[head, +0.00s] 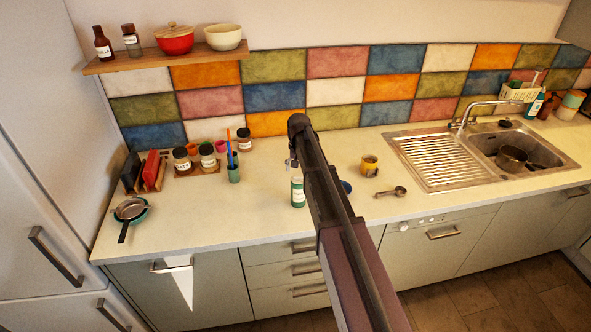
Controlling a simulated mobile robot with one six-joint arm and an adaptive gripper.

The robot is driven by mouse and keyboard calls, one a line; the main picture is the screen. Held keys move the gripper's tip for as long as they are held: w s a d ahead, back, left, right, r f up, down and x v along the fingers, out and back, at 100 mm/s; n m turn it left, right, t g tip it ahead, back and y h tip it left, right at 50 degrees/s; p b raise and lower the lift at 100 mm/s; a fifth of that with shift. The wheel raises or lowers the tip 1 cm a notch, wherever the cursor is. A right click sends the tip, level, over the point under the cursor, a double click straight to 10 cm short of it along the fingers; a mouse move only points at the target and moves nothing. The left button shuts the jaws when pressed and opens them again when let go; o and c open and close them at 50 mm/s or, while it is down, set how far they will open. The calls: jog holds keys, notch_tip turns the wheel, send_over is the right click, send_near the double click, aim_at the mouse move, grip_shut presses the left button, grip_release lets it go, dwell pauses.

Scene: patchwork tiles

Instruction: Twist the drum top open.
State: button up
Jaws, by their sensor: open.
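A green drum-like container (298,193) with a pale label stands upright on the counter, just left of my arm in the head view. It is the likeliest drum, but its top is too small to make out clearly. My gripper (292,163) hangs over the counter, above the container in the picture and slightly to its left. It is open, and nothing shows between its fingers. I cannot tell how far the gripper is from the container's top. My arm hides part of the counter to the right.
A yellow mug (370,164) and a metal scoop (392,192) lie right of my arm. A blue item (346,187) is partly hidden behind it. Jars (207,156) and a brush holder (233,172) stand left. The sink (510,150) is far right.

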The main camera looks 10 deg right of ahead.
aim_at(298, 177)
jog(key=shift+f+b, duration=1.1)
jog(key=shift+f, duration=0.25)
jog(key=c, duration=1.2)
